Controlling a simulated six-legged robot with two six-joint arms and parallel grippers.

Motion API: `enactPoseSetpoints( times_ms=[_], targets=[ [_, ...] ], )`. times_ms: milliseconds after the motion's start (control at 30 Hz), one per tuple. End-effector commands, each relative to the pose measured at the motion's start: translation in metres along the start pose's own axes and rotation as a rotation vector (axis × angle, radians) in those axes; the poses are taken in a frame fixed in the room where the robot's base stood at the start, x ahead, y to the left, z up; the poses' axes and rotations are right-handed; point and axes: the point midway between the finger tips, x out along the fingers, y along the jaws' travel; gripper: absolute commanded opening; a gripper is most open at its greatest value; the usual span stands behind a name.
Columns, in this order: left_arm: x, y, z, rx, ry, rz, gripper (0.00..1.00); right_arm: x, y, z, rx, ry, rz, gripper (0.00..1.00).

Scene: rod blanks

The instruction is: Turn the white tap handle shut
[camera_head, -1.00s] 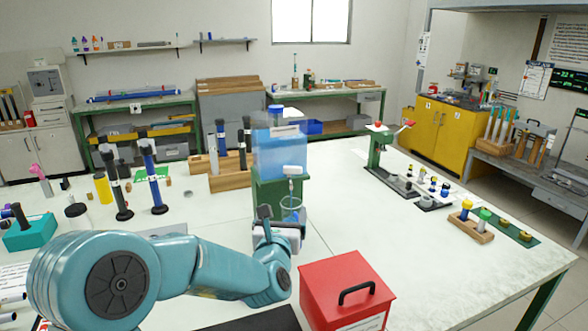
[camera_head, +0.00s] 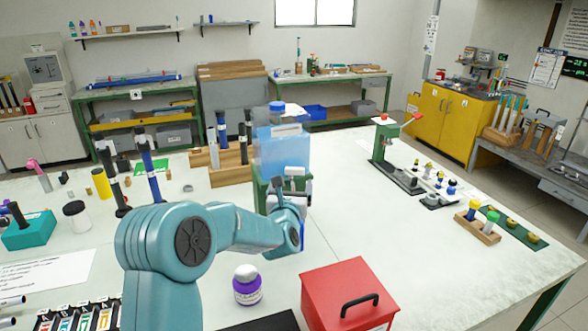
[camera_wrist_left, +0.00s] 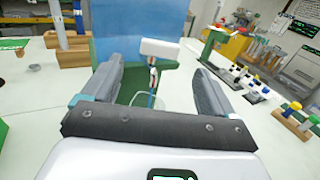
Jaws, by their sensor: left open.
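The white tap handle (camera_wrist_left: 160,48) sits on the front of a blue water container (camera_head: 281,148), which stands on a green stand (camera_wrist_left: 118,82). In the left wrist view the handle lies ahead of my left gripper (camera_wrist_left: 158,80), between the lines of its two fingers. The fingers are apart with nothing held; I cannot see any contact with the handle. In the head view the handle (camera_head: 294,171) shows just above my left gripper (camera_head: 290,192), which partly hides the tap and stand. My right gripper is not in view.
A red box (camera_head: 348,292) with a black handle stands at the front right. A purple jar (camera_head: 247,285) stands in front of my arm. A wooden rack (camera_head: 228,170) is left of the container.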

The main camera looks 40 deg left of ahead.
Motion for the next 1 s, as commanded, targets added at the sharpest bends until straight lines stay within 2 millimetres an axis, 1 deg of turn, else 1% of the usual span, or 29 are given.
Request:
enactPoseSetpoints(
  times_ms=[33,100,200,300,467,700,767,800,867,900,1000],
  targets=[
    [0.012,0.000,0.003,0.001,0.001,0.001,0.87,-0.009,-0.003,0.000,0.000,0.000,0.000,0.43],
    [0.027,0.000,0.003,0.000,0.000,0.002,0.87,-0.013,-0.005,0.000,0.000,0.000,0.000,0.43],
    [0.043,-0.001,0.002,0.000,0.001,0.001,0.87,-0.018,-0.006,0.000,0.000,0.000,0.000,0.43],
    [0.054,-0.001,0.001,0.001,0.001,0.000,0.87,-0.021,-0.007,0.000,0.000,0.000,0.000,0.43],
    [0.062,0.000,0.000,0.001,0.001,0.000,0.87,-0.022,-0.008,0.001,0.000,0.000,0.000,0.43],
    [0.062,0.000,-0.001,0.000,0.000,0.000,0.87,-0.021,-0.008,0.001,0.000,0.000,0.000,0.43],
    [0.062,0.000,0.000,0.000,0.000,0.000,0.68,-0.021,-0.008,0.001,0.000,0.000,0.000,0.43],
    [0.062,0.000,0.000,0.000,0.000,0.000,0.55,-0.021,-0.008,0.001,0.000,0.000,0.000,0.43],
    [0.062,0.000,0.000,0.000,0.000,0.000,0.35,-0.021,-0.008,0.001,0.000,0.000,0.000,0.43],
    [0.062,0.000,0.000,0.000,0.000,0.000,0.31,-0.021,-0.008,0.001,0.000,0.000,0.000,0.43],
    [0.062,0.000,-0.001,0.000,0.000,0.002,0.31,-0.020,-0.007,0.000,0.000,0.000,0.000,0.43]
  ],
)
